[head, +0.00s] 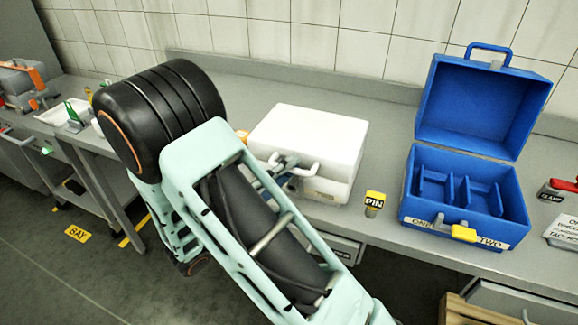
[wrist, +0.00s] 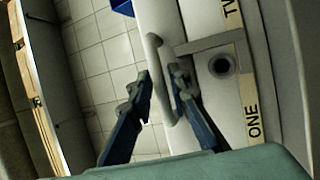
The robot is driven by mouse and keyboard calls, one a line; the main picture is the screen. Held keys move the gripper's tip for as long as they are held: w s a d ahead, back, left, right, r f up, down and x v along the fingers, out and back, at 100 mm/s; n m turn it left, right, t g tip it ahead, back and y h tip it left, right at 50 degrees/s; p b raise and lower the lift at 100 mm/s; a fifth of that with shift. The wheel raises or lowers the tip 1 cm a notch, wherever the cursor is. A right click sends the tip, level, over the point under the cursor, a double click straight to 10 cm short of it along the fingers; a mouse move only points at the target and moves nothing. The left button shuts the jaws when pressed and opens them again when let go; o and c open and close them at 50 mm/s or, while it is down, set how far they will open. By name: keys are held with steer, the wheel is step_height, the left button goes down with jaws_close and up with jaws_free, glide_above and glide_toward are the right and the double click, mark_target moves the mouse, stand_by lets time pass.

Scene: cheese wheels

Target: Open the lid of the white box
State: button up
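The white box (head: 312,135) stands on the grey counter with its lid closed. A white handle (head: 305,172) sticks out from its front. In the wrist view, the white box (wrist: 205,110) fills the right half, with labels ONE and TWO, a round hole and a grey bar. Its handle (wrist: 157,70) shows between the fingertips. My gripper (wrist: 160,82) is open, with one dark finger on each side of the handle; I cannot tell if either touches it. In the head view, my gripper (head: 280,165) is at the box's front, partly hidden by my arm.
A blue box (head: 419,195) with its lid up stands to the right. A yellow-topped PIN block (head: 374,203) sits between the boxes near the counter's front edge. A red-topped clamp block (head: 556,190) is at far right. The tiled wall (head: 350,45) is behind.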

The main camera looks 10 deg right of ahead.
steer(key=shift+d, duration=0.1)
jaws_close()
steer(key=shift+r, duration=0.15)
